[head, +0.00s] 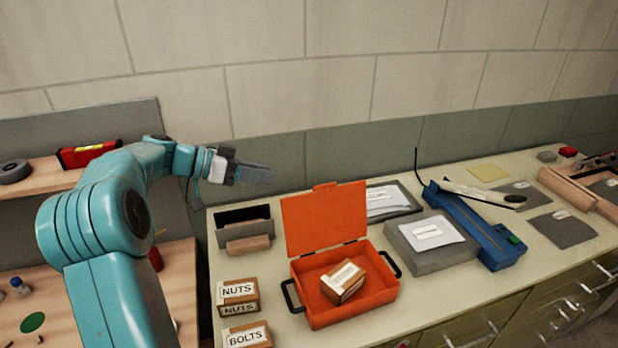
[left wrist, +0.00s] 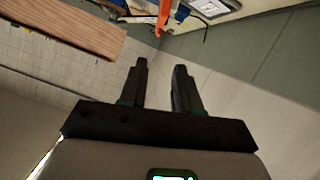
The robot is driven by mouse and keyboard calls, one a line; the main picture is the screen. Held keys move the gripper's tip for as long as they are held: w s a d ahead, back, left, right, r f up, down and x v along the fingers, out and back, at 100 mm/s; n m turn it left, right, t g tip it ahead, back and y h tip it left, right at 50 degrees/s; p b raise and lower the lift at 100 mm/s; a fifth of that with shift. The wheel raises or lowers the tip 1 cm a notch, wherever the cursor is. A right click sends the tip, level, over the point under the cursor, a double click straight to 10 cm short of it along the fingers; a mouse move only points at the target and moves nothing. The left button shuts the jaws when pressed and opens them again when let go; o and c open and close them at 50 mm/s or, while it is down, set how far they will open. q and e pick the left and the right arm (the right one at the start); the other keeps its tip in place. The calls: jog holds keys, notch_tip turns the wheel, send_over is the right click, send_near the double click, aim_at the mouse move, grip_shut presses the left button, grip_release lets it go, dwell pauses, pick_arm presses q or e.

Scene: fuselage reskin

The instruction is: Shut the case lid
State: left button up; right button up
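The orange case (head: 340,312) stands on the workbench with its lid (head: 325,220) raised upright at the back. A small cardboard box with a white label (head: 343,282) lies tilted inside the case. My left gripper (head: 262,173) is in the air above and to the left of the lid, apart from it. In the left wrist view its two fingers (left wrist: 162,75) stand apart with nothing between them. An orange strip of the lid (left wrist: 163,14) shows beyond the fingertips there. My right gripper is not in view.
Boxes marked NUTS (head: 238,293) and BOLTS (head: 248,336) sit left of the case. A grey holder (head: 245,228) stands behind them. A grey box (head: 432,252) and a blue tool (head: 485,235) are to the right. Pale bench surface (head: 480,290) is clear at the front right.

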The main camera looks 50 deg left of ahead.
pick_arm(q)
jog(key=p, duration=0.3)
send_near(322, 185)
jog(key=x, duration=0.3)
jog(key=shift+d+r, duration=0.15)
jog(key=shift+r, duration=0.15)
jog(key=x, duration=0.4)
jog(key=shift+f+p, duration=0.3)
jog(key=shift+w+a+f, duration=0.15)
jog(key=shift+w+a, duration=0.1)
grip_shut()
jog(key=shift+s+d, duration=0.1)
jog(key=shift+s, duration=0.05)
